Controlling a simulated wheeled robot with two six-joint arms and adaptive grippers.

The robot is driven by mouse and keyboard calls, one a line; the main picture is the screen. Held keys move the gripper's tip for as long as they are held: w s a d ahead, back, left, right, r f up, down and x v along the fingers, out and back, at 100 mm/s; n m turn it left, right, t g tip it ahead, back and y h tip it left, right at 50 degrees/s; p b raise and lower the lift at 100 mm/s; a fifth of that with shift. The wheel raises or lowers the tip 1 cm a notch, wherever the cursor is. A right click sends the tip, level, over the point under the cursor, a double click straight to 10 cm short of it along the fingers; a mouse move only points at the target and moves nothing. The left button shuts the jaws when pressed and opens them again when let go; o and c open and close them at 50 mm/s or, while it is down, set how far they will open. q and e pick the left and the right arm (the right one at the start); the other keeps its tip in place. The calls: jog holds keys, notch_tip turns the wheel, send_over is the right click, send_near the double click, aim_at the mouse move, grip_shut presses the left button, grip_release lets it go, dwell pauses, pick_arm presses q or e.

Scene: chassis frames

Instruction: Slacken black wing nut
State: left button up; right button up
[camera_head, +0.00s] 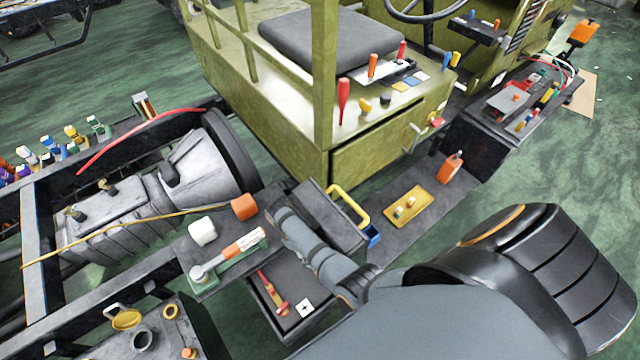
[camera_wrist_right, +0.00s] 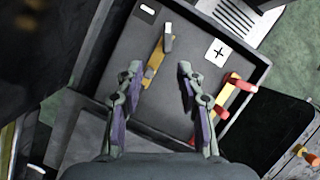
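A dark battery tray (camera_wrist_right: 195,128) fills the middle of the right wrist view, with a minus label (camera_wrist_right: 147,9) and a plus label (camera_wrist_right: 217,52). A yellow clamp (camera_wrist_right: 153,68) by the minus label carries a small grey upright piece (camera_wrist_right: 167,38); I cannot tell whether this is the black wing nut. A red and yellow clamp (camera_wrist_right: 232,96) lies by the plus label. My right gripper (camera_wrist_right: 159,72) is open and empty above the tray, its fingers either side of the yellow clamp and apparently apart from it. My right wrist hides that clamp in the head view. My left gripper is not in view.
A red-ended clamp (camera_head: 272,293) and the plus label show in the head view. A box with a yellow handle (camera_head: 350,203) stands close behind my right wrist. A white block (camera_head: 202,231), an orange block (camera_head: 244,207) and an orange-banded tool (camera_head: 235,250) are to the left.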

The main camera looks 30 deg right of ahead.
jog(key=b+x, duration=0.2)
jog(key=x, duration=0.1)
jog(key=b+x, duration=0.6)
jog(key=shift+s+a+f, duration=0.1)
jog(key=shift+s+a, duration=0.1)
jog(key=shift+s, duration=0.25)
jog(key=shift+s+f, duration=0.2)
jog(key=shift+s, duration=0.05)
jog(key=shift+s+b, duration=0.3)
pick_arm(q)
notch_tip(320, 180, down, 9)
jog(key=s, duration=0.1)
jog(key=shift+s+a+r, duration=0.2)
pick_arm(e)
jog(key=shift+w, duration=0.1)
jog(key=shift+d, duration=0.1)
jog(key=shift+c, duration=0.8)
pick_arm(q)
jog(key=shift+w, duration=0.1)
pick_arm(e)
grip_shut()
